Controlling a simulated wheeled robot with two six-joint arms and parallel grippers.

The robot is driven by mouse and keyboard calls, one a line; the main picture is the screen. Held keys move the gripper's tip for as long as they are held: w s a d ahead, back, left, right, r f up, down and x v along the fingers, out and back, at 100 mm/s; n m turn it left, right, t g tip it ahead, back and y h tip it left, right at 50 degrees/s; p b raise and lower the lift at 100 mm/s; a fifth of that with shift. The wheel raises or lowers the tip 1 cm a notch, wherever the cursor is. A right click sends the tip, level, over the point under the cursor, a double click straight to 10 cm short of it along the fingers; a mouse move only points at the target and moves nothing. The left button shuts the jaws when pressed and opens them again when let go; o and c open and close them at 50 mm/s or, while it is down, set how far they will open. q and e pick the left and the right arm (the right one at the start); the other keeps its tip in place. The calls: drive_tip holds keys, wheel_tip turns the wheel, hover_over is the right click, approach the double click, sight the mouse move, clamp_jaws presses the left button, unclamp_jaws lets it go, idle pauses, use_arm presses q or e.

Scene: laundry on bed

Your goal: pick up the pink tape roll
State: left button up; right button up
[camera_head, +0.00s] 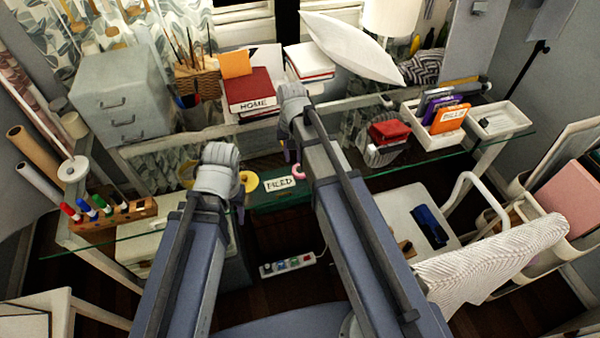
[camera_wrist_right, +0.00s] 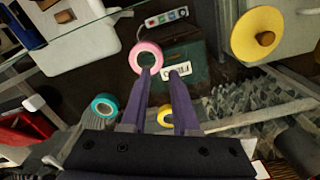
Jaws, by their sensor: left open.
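The pink tape roll (camera_head: 299,171) lies on the glass desk, partly hidden by my right arm in the head view. In the right wrist view the pink tape roll (camera_wrist_right: 135,57) shows as a whole ring. My right gripper (camera_wrist_right: 163,73) is open with nothing between its fingers. Its left fingertip overlaps the ring's lower right edge in that view; I cannot tell whether they touch. In the head view my right gripper (camera_head: 289,152) is mostly hidden behind its wrist. My left gripper (camera_head: 240,212) is open, low at the desk's front, left of the pink roll.
A yellow roll (camera_head: 249,182) is beside my left wrist. A teal roll (camera_wrist_right: 104,106) and a yellow ring (camera_wrist_right: 166,116) show in the right wrist view. A box labelled FILED (camera_head: 281,184) is below the glass. A marker rack (camera_head: 112,213) stands left; a white chair (camera_head: 408,212) stands right.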

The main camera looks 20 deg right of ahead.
sight(294, 168)
wheel_tip(294, 168, down, 5)
drive_tip(key=b, duration=0.4)
drive_tip(key=shift+s+d, duration=0.1)
drive_tip(key=shift+s, duration=0.05)
drive_tip(key=shift+r, duration=0.1)
clamp_jaws()
